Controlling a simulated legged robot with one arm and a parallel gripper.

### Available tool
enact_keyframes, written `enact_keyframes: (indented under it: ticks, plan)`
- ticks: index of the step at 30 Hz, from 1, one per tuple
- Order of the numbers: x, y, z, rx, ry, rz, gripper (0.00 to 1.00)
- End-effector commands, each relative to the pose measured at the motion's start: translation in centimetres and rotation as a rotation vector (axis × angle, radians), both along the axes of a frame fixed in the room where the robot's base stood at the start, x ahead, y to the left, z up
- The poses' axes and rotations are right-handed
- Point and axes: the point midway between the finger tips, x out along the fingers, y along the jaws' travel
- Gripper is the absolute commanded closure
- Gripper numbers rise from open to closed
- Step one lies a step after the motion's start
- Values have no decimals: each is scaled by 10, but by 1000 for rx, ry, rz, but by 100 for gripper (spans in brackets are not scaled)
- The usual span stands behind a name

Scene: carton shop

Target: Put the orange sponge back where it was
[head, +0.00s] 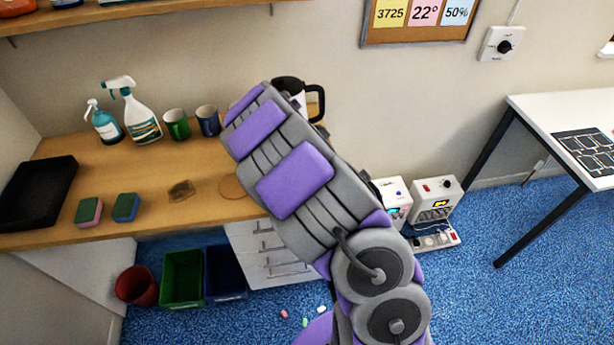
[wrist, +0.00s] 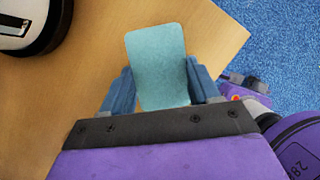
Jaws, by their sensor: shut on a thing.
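My gripper (wrist: 161,84) is shut on a teal, flat, rounded block (wrist: 158,60), which looks like a sponge face. No orange shows on it from here; its other sides are hidden. It is over the wooden counter near a corner; I cannot tell whether it touches. In the head view my arm hides the gripper and block. Two other sponges lie on the counter (head: 150,163) at the left: one pink and green (head: 88,211), one blue and green (head: 125,207). A brown patch (head: 181,190) and a round mark (head: 232,187) lie right of them.
A kettle (head: 314,104) stands at the counter's right end, close to my gripper. Mugs (head: 177,124) and spray bottles (head: 140,118) stand along the back, a black tray (head: 38,192) at the left. Bins (head: 182,277) stand below. The middle front of the counter is mostly clear.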

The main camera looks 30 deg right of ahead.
Motion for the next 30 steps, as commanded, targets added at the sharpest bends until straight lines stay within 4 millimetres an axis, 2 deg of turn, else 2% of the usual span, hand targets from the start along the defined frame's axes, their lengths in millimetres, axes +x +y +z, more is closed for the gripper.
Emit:
enact_keyframes:
  ticks: [7,15,16,24,30]
  plan:
    - [3,-4,-33,2,1,1,88]
    - [3,-3,-37,0,1,0,88]
    - [3,-3,-37,1,2,0,38]
    - [2,-2,-36,1,0,0,14]
    - [2,-2,-36,1,0,0,14]
